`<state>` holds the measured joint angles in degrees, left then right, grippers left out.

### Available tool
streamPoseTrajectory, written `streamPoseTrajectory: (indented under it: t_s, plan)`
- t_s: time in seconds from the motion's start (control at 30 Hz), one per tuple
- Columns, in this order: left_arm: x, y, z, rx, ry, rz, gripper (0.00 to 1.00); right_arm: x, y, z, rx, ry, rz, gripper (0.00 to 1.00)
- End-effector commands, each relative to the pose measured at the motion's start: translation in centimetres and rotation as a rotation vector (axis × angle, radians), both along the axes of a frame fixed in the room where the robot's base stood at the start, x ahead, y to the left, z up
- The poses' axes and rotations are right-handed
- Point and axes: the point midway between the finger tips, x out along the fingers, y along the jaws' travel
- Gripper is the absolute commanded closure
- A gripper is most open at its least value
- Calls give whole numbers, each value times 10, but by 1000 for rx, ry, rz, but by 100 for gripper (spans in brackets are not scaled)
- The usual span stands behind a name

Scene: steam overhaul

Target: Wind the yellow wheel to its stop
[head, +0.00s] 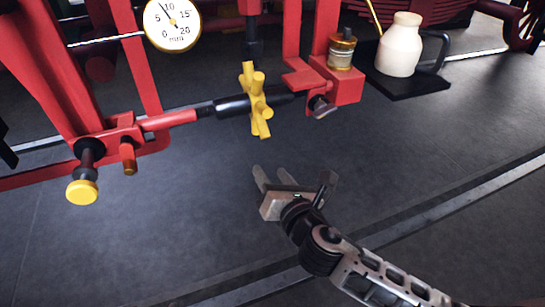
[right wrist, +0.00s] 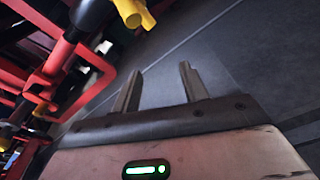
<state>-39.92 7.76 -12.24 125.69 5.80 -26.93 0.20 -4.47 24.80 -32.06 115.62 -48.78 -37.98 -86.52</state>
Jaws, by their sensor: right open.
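The yellow wheel (head: 255,100) has several stubby spokes and sits on a dark horizontal shaft between red brackets in the head view. My right gripper (head: 290,182) is open and empty, below and a little right of the wheel, apart from it. In the right wrist view, the two fingers of the right gripper (right wrist: 158,88) stand apart with only floor between them. A yellow part (right wrist: 133,12), possibly a wheel spoke, shows at the top of that view. A round white dial (head: 172,24) marked in mm hangs at the upper left, its needle between 5 and 10. My left gripper is not in view.
A yellow round knob (head: 82,192) sticks out at the lower left of the red frame (head: 55,80). A cream bottle (head: 399,45) stands on a black tray (head: 405,86). The dark floor around my right gripper is clear.

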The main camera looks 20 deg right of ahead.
Motion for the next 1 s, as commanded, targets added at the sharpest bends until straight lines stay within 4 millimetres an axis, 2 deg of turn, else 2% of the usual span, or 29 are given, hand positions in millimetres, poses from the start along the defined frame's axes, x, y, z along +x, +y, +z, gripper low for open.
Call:
streamPoseTrajectory:
  t_s: [0.03,0.1,0.2,0.4,0.7,0.77,1.0]
  plan:
    - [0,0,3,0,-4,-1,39,-16,5,-16,220,83,-19,56]
    - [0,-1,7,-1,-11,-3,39,-36,10,-32,545,189,-67,56]
    - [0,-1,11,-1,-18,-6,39,-59,15,-47,920,303,-148,56]
    - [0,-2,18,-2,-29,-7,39,-92,21,-61,1451,443,-305,56]
    - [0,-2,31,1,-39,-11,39,-128,22,-62,2023,543,-537,56]
    - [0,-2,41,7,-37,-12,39,-131,20,-52,2063,539,-559,56]
    - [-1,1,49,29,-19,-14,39,-105,13,-27,1608,439,-383,56]
